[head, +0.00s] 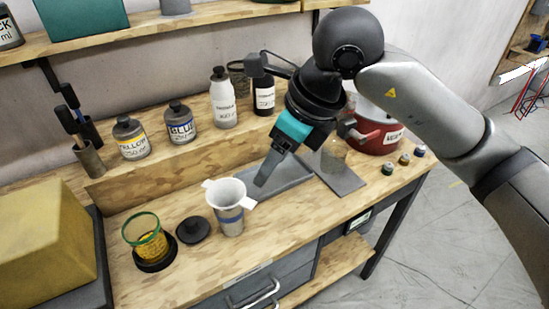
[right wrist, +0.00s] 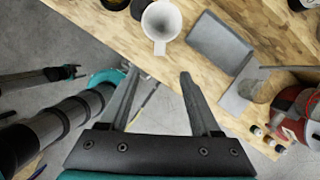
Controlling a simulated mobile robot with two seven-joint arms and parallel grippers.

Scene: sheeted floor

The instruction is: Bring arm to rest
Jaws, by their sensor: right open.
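My right arm reaches in from the upper right of the head view. Its gripper (head: 263,178) points down and left above the workbench (head: 180,280), near a flat grey tray (head: 285,183). In the right wrist view the gripper (right wrist: 159,76) has its two fingers apart, with nothing between them. The fingers overlie the bench's front edge and the floor there. My left gripper is not seen in the head view; dark arm parts show at the left of the wrist view.
Labelled bottles (head: 181,125) stand on the raised ledge behind. A red pot (head: 375,135) and small jars (head: 404,160) are on the bench's right side. A green-rimmed glass (head: 148,243) and black lid (head: 193,230) stand left. The floor (head: 430,240) at right is clear.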

